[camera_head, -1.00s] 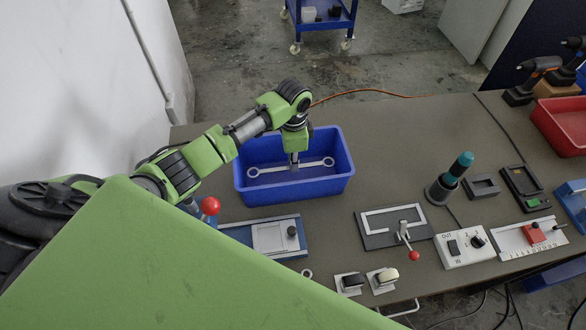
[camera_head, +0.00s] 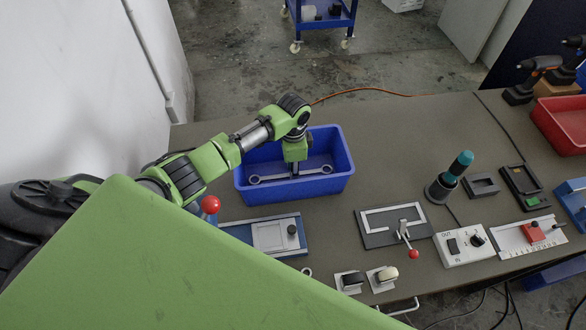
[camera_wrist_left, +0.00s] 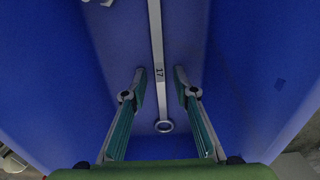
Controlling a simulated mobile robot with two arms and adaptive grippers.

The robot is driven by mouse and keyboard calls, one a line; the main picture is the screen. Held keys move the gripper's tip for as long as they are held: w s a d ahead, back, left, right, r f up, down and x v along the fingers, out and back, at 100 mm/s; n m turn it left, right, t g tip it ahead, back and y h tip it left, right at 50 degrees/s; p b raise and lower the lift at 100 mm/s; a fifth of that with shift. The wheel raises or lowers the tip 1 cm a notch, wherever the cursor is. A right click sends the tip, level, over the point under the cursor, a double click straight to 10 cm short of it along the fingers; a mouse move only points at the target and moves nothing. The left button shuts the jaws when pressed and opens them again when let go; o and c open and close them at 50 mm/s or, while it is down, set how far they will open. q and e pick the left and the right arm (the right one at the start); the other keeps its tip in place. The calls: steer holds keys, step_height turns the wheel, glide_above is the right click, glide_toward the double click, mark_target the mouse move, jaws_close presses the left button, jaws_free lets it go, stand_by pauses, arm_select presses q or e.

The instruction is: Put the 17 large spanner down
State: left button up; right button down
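The large spanner (camera_head: 275,178) is silver with a ring at its visible end, and "17" is marked on its shaft in the left wrist view (camera_wrist_left: 158,75). It lies lengthwise inside the blue bin (camera_head: 300,196), low down; I cannot tell whether it touches the bin floor. My left gripper (camera_head: 294,168) reaches down into the bin over the spanner's middle. In the left wrist view its two fingers (camera_wrist_left: 161,90) are apart, one on each side of the shaft, with a gap on both sides. My right gripper is not in view.
A bit of another light metal item (camera_wrist_left: 103,2) shows at the top left of the wrist view. The bin's walls stand close around the left gripper. A red-knobbed lever fixture (camera_head: 395,225), a switch box (camera_head: 463,246) and a red bin (camera_head: 562,125) are to the right.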

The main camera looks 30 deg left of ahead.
arm_select(q)
step_height(320, 180, up, 12)
steer(key=b, duration=0.1)
steer(key=shift+r, duration=0.2)
stand_by(0.3)
stand_by(0.4)
